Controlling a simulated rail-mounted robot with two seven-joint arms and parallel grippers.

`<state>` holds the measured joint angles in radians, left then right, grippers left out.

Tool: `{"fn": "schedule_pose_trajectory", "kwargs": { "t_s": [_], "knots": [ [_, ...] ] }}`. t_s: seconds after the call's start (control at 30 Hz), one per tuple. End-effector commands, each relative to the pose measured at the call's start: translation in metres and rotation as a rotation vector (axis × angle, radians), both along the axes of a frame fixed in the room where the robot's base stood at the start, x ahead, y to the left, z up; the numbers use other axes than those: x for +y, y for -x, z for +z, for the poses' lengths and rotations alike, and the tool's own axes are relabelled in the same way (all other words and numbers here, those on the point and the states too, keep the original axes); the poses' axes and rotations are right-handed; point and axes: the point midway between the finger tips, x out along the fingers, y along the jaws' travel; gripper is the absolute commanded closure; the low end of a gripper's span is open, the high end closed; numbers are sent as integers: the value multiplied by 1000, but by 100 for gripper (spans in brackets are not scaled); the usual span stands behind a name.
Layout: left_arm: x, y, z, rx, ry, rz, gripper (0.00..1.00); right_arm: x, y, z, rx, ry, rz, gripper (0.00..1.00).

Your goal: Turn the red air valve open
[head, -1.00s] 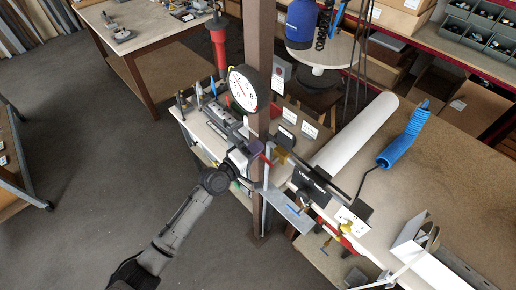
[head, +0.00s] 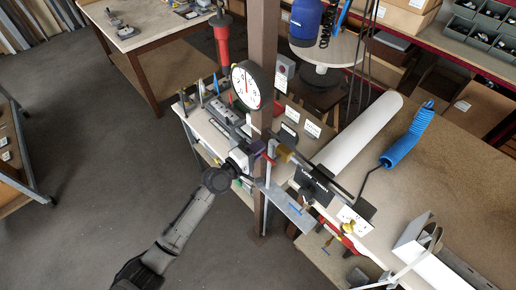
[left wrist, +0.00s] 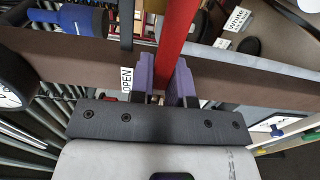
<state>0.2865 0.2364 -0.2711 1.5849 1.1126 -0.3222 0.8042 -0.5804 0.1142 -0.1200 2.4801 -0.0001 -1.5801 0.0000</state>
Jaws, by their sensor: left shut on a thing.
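The red valve lever (left wrist: 179,30) is a long flat bar in the left wrist view, running up from between my purple fingertips. In the head view only a short red piece of it (head: 268,157) shows beside the post. My left gripper (head: 259,147) is shut on the lever at the brown post; its purple fingers also show in the left wrist view (left wrist: 162,80). A white label reading OPEN (left wrist: 127,79) is on the post, left of the fingers. The valve body is mostly hidden by the gripper. My right gripper is not in view.
A round gauge (head: 252,84) hangs on the brown post (head: 263,40) above the gripper. A bench with a white tube (head: 362,133) and a blue coiled hose (head: 408,136) is on the right. Open floor (head: 90,180) lies to the left.

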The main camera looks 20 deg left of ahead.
Motion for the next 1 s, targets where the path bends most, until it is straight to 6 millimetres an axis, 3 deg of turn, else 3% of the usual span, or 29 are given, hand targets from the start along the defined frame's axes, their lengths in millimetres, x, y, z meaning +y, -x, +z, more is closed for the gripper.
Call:
{"fn": "schedule_pose_trajectory", "kwargs": {
  "t_s": [0.3, 0.67, 1.0],
  "knots": [
    [0, 0, -1, 2, 1, 0, 57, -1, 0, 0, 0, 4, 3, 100],
    [5, 8, -2, 1, 0, 1, 57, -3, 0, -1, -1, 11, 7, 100],
    [35, 63, -3, 1, -2, 1, 57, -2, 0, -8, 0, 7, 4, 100]
  ]
}}
